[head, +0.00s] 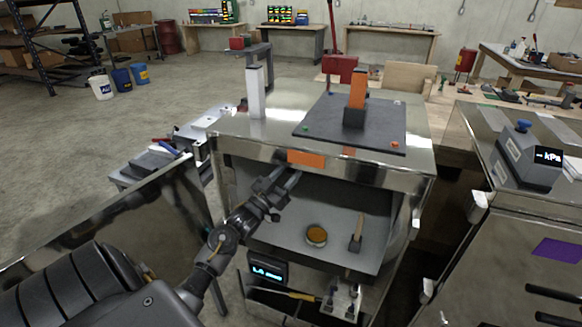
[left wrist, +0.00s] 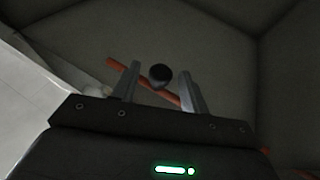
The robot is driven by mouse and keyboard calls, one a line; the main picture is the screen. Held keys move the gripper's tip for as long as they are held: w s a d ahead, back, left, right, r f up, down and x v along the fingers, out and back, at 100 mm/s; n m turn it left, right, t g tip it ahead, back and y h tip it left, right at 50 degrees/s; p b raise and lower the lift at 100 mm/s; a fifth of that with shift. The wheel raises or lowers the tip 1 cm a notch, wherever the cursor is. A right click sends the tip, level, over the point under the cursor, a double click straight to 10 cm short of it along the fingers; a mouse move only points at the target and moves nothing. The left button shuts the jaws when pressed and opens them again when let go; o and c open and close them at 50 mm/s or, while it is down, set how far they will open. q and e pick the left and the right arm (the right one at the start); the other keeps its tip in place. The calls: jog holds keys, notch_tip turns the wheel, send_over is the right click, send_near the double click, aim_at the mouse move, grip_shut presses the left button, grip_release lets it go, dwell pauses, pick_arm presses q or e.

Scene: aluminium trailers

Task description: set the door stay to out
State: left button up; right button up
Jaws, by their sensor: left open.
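My left gripper (head: 286,178) reaches into the upper opening of the metal cabinet (head: 325,125), just under its top front edge. In the left wrist view its two fingers (left wrist: 160,68) are apart. A dark round knob (left wrist: 159,77) shows between the fingertips, with a reddish-orange bar (left wrist: 126,68) running slantwise behind it. They look like the door stay, but I cannot tell its setting or whether the fingers touch the knob. In the head view the gripper and the cabinet edge hide the stay. The open metal door (head: 120,225) stands at the left. My right gripper is not seen.
On the cabinet's inner shelf lie a round brown-topped tin (head: 316,236) and a small tool (head: 356,235). A dark plate (head: 340,125) with an orange-and-black upright block (head: 355,99) sits on top. Another metal unit (head: 530,235) stands close at the right.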

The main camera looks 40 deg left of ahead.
pick_arm(q)
jog(key=shift+x, duration=0.85)
jog(key=shift+c, duration=0.2)
grip_shut()
